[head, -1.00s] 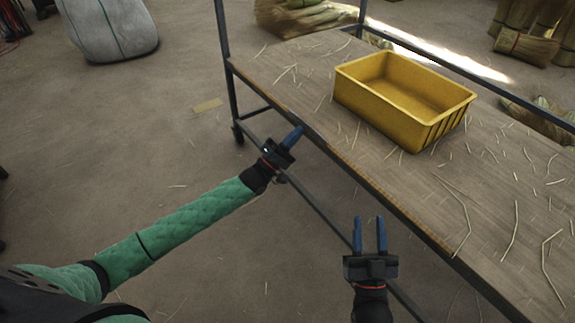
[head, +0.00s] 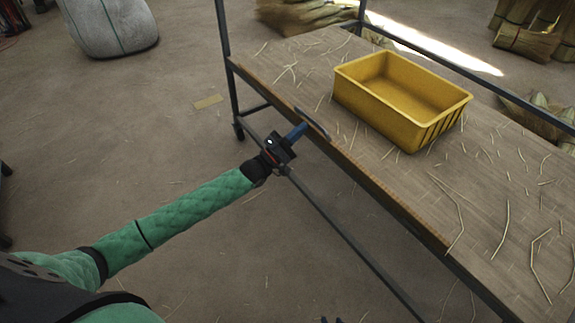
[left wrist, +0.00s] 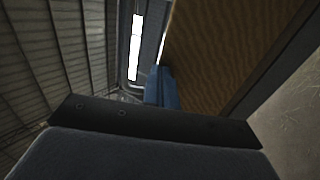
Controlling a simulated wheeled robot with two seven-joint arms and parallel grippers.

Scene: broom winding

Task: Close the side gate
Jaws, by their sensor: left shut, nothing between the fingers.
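The side gate (head: 352,167) shows as a narrow brown wooden board along the near long edge of the cart top. A dark loop handle (head: 313,124) stands at its edge. In the left wrist view the gate (left wrist: 205,50) is a wood-grained panel, with the handle (left wrist: 131,84) beside it. My left gripper (head: 301,130) is shut and empty, its blue fingers at the handle; I cannot tell whether they touch it. The fingers (left wrist: 162,87) also show in the left wrist view.
A yellow bin (head: 400,105) stands on the straw-strewn cart top (head: 480,185). Dark posts and rails (head: 226,60) frame the cart. Broom bundles (head: 300,15) lie behind it, and a pale sack (head: 110,28) stands far left. The floor left of the cart is mostly clear.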

